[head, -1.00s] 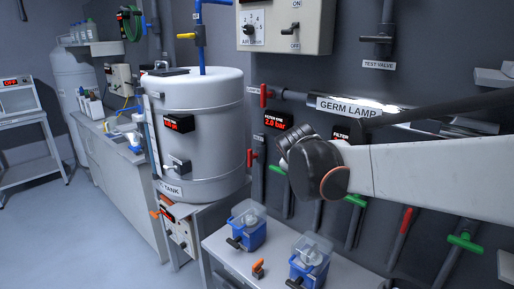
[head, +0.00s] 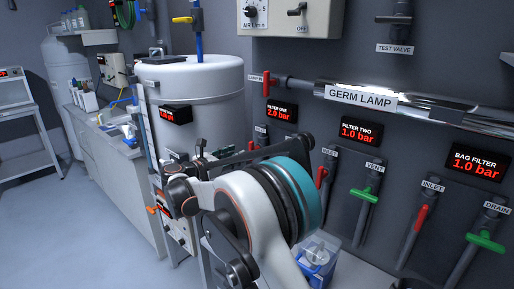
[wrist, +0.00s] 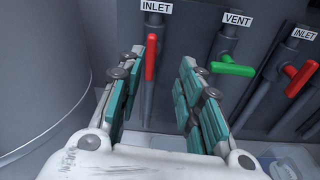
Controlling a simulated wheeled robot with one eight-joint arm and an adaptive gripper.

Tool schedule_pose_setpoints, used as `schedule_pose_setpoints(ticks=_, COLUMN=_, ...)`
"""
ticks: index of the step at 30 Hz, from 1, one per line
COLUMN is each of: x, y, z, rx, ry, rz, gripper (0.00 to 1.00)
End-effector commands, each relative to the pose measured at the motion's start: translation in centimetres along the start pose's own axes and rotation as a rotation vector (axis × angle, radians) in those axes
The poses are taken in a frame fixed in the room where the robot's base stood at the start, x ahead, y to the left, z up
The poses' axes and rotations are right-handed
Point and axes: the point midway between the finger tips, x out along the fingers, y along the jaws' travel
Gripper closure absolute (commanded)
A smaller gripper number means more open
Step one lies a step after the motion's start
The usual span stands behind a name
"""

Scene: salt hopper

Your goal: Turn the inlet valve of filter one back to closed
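Filter one's display (head: 267,111) reads 2.0 bar. In the wrist view its inlet valve has a red handle (wrist: 151,57) under the leftmost INLET label, standing upright along its pipe. My gripper (wrist: 161,62) is open, with teal-padded fingers well apart. The red handle shows between the fingertips, nearer the left one; I cannot tell whether it touches. In the head view my arm and gripper cover most of this valve.
A green vent handle (wrist: 232,69) sits just right of my right finger, and another red inlet handle (wrist: 300,72) is further right. The white tank (head: 205,100) stands close on the left. The germ lamp tube (head: 430,112) runs above the valves.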

Motion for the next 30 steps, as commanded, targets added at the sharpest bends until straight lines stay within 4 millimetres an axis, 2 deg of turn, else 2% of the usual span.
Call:
schedule_pose_setpoints(ticks=1, x=-1.0, y=0.8, z=-0.8, rx=-0.038, ry=-0.029, rz=-0.001, gripper=0.67)
schedule_pose_setpoints(ticks=5, x=-2.4, y=1.7, z=-1.4, rx=-0.102, ry=-0.078, rz=-0.009, gripper=0.67)
schedule_pose_setpoints(ticks=10, x=-2.0, y=1.8, z=-1.5, rx=-0.120, ry=-0.093, rz=-0.015, gripper=0.67)
schedule_pose_setpoints(ticks=14, x=-0.1, y=1.8, z=-1.4, rx=-0.119, ry=-0.092, rz=-0.016, gripper=0.67)
schedule_pose_setpoints(ticks=24, x=6.5, y=1.7, z=-0.9, rx=-0.117, ry=-0.090, rz=-0.015, gripper=0.67)
schedule_pose_setpoints(ticks=30, x=9.5, y=1.7, z=-0.6, rx=-0.117, ry=-0.090, rz=-0.014, gripper=0.67)
